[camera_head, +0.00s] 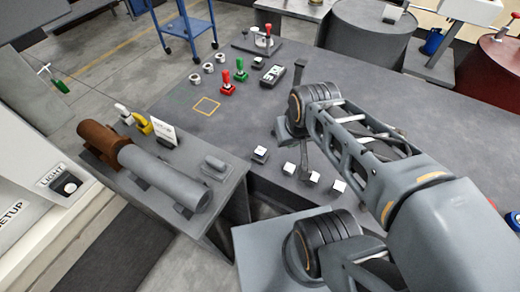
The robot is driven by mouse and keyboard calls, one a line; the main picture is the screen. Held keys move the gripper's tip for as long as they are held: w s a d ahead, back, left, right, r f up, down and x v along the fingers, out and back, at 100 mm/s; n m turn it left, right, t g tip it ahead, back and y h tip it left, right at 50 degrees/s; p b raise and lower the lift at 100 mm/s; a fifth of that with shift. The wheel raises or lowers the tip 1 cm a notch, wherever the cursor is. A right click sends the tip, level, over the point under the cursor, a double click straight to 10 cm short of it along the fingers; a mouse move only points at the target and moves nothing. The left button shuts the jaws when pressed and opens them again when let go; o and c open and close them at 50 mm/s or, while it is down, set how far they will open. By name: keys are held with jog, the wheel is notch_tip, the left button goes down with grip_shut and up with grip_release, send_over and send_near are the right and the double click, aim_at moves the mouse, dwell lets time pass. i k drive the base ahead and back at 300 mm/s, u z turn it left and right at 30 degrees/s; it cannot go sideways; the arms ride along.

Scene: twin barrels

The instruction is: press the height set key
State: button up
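Several small white-topped keys on dark bases stand in a row near the front edge of the grey bench: one at the left (260,153), one (289,168) and another (315,177) in the middle, and one at the right (339,186). No legible label shows which is the height set key. My gripper (304,160) hangs below my dark wrist joint, its lower end close to the middle keys in the picture. I cannot tell whether it touches one. The wrist hides much of it, and its opening is not clear.
Left of the keys, a grey and rusty cylinder (163,178) lies on a bench with a small white sign (163,131). Red (226,84) and green (241,74) handles and a dark display box (272,75) stand farther back. A grey barrel (365,35) is at the back.

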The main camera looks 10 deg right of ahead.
aim_at(260, 151)
jog(key=z, duration=1.3)
jog(key=k, duration=1.25)
jog(key=u, duration=1.6)
jog(key=i, duration=0.5)
jog(key=z, duration=0.1)
